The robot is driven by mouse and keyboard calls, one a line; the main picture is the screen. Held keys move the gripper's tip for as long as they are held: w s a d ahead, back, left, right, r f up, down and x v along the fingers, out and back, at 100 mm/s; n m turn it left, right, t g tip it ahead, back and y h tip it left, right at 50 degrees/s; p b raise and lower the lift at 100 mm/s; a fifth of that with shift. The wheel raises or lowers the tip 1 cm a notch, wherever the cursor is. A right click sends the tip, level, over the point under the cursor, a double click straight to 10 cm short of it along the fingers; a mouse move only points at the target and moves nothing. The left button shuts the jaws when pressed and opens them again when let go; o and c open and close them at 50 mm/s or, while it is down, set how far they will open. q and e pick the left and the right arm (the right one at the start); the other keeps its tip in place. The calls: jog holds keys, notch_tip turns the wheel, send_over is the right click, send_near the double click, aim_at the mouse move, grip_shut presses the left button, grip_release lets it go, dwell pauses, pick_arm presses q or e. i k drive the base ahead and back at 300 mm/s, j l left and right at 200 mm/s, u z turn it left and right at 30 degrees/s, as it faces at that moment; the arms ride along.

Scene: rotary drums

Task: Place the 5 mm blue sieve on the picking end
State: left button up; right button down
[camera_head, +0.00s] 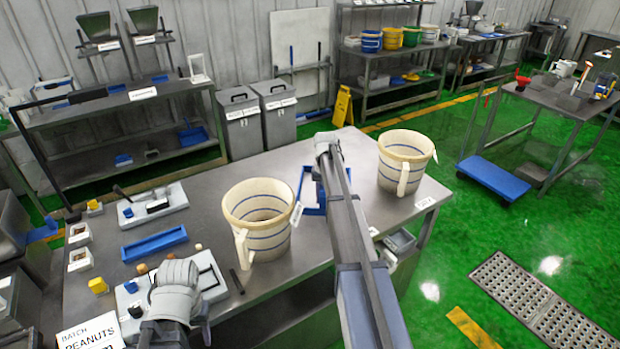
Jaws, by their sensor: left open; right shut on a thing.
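My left gripper (178,272) is open over a white-and-grey device (212,280) at the table's front left. My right gripper (327,142) is at the far edge of the table between two cream buckets. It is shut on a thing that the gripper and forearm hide. A blue open frame (305,209) shows beside and partly behind my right forearm. I cannot tell whether it is the held thing. I cannot single out the 5 mm blue sieve or the picking end with certainty.
Cream buckets with blue bands stand left (278,188) and right (417,143) of my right forearm. A blue tray (154,245), another white device (168,201) and small yellow blocks lie at left. Coloured buckets stand on a back shelf.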

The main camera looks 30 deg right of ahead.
aim_at(238, 184)
jog(key=i+l+u, duration=0.2)
jog(key=l+u, duration=0.2)
jog(key=l, duration=0.2)
jog(key=i+l+u, duration=0.1)
jog(key=l+u, duration=0.3)
jog(key=l, duration=0.2)
jog(key=l+u, duration=0.45)
jog(key=l, duration=0.2)
